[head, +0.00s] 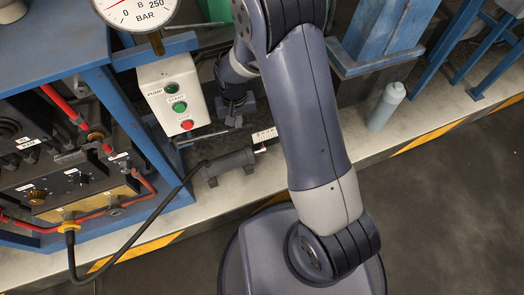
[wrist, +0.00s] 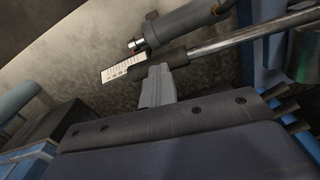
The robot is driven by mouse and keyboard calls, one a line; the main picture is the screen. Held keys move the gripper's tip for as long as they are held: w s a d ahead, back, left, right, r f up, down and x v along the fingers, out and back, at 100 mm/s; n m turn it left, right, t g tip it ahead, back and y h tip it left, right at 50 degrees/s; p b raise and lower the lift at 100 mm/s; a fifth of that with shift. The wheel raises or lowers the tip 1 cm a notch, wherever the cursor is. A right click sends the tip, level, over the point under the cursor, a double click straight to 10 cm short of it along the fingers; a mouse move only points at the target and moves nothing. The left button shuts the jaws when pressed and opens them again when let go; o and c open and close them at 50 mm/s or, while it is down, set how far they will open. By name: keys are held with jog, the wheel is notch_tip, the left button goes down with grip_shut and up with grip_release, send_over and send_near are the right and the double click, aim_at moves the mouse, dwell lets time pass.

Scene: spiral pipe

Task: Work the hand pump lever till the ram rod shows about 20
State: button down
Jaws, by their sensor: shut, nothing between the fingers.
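The hand pump lever is a bare metal rod (wrist: 235,38) with a dark grip (wrist: 172,58) at its end; in the head view the rod (head: 213,135) runs above the ram. My gripper (wrist: 158,72) is shut and empty, its fingertips at the lever's grip; I cannot tell whether they touch. In the head view my gripper (head: 235,119) is partly hidden by my arm. The dark ram cylinder (head: 230,162) lies on the pale ledge. Its short rod end (wrist: 137,43) shows beside a white scale (wrist: 122,68), whose numbers are too small to read.
A pressure gauge (head: 135,10) and a pump start/stop box (head: 172,95) stand above the ram. A hose (head: 135,238) runs from the valve panel (head: 65,185) to the cylinder. A grey bottle (head: 386,106) stands at the right. The floor in front is clear.

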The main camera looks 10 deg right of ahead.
notch_tip(320, 180, down, 2)
jog(key=shift+a+f+b, duration=0.1)
jog(key=shift+a+b, duration=0.05)
jog(key=shift+b, duration=0.35)
notch_tip(320, 180, up, 10)
jog(key=p, duration=0.7)
jog(key=shift+f, duration=0.15)
dwell(1.5)
jog(key=shift+d+f+b, duration=0.2)
jog(key=shift+f+b, duration=2.2)
jog(key=shift+f, duration=1)
jog(key=f, duration=0.1)
jog(key=f+b, duration=0.1)
jog(key=b, duration=0.1)
jog(key=shift+s+a+f, duration=0.1)
jog(key=shift+a+f, duration=0.15)
jog(key=shift+f, duration=0.15)
notch_tip(320, 180, up, 10)
jog(key=p, duration=0.7)
jog(key=shift+d, duration=0.15)
